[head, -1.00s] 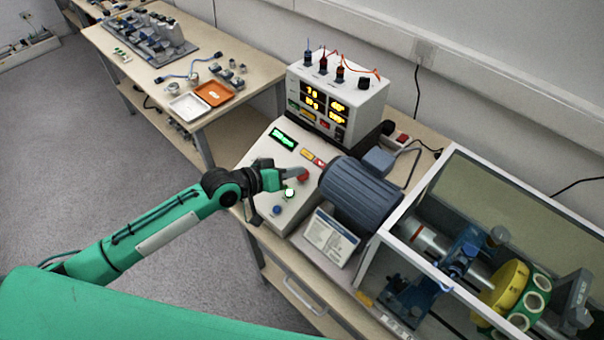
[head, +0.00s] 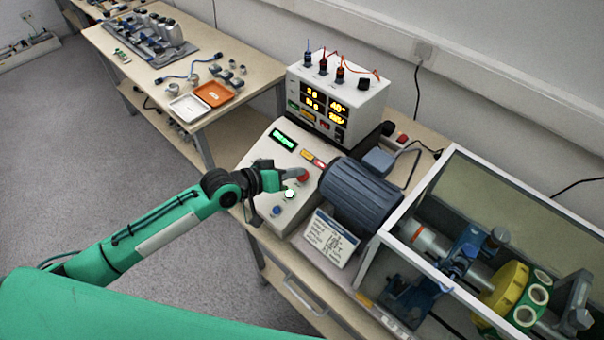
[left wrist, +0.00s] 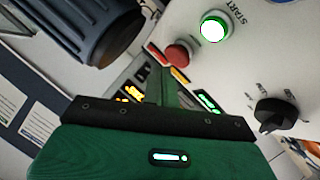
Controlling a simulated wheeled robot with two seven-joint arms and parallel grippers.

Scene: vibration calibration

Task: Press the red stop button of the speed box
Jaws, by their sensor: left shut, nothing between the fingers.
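The speed box (head: 262,178) is a pale sloped panel with a green-lit display (head: 283,139). Its red stop button (head: 304,176) sits by my left gripper's fingertips (head: 297,174); it also shows in the left wrist view (left wrist: 178,53). My left gripper (left wrist: 160,82) is shut and empty, its fingers pointing toward the red button. In the wrist view the fingertips appear just beside the button; I cannot tell whether they touch it. The lit green START button (head: 289,193) is close by, also in the wrist view (left wrist: 213,27). My right gripper is not in view.
A dark motor (head: 360,197) stands right of the panel, with an instruction card (head: 331,237) in front. A framed guard (head: 388,232) surrounds the shaft and yellow disc (head: 503,288). A meter box (head: 362,107) stands behind. The floor at left is clear.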

